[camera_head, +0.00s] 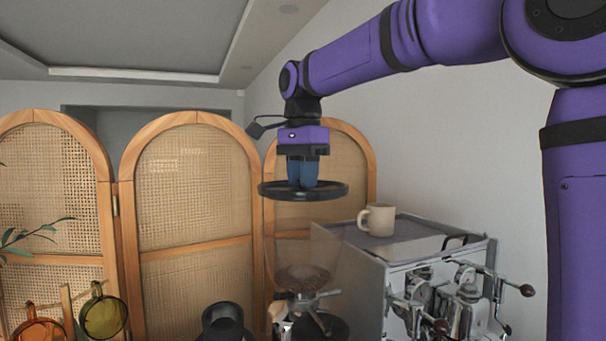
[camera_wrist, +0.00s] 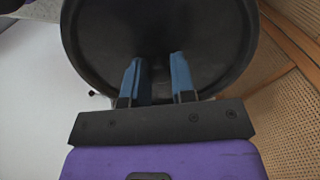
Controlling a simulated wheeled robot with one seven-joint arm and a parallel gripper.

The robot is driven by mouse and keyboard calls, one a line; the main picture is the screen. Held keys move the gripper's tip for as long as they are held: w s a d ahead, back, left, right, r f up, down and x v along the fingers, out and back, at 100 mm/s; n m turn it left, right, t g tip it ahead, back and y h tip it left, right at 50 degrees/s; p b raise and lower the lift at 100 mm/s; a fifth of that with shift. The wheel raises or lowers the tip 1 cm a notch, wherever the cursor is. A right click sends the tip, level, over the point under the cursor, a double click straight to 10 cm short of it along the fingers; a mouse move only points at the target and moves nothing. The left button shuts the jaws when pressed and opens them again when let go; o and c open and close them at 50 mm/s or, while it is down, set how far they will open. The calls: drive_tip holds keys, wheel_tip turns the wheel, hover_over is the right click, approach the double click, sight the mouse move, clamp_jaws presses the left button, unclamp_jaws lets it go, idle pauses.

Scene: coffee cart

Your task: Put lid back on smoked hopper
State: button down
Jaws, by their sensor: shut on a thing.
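The lid is a dark round disc (camera_head: 334,191), held level in the air. It also fills the upper middle of the wrist view (camera_wrist: 215,40). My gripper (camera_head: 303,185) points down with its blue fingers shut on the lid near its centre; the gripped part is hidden. The fingers also show in the wrist view (camera_wrist: 160,75). The smoked hopper (camera_head: 318,250) is a see-through tapered container below the lid, with brown contents low inside. Its top looks open, and a clear gap separates it from the lid.
The espresso machine (camera_head: 410,262) stands right of the hopper, with a beige mug (camera_head: 377,219) on top. Rattan folding screens (camera_head: 190,190) stand behind. A black cylinder (camera_head: 222,322), an olive cup (camera_head: 103,316) and an orange cup (camera_head: 38,330) are lower left.

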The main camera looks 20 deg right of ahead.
drive_tip(key=shift+w+d+f, duration=0.1)
drive_tip(key=shift+w, duration=0.05)
wheel_tip(320, 180, down, 6)
idle(0.6)
drive_tip(key=shift+f, duration=0.25)
idle(2.0)
drive_tip(key=shift+c, duration=2)
unclamp_jaws()
drive_tip(key=shift+r, duration=0.1)
drive_tip(key=shift+r, duration=3.4)
drive_tip(key=shift+c, duration=0.4)
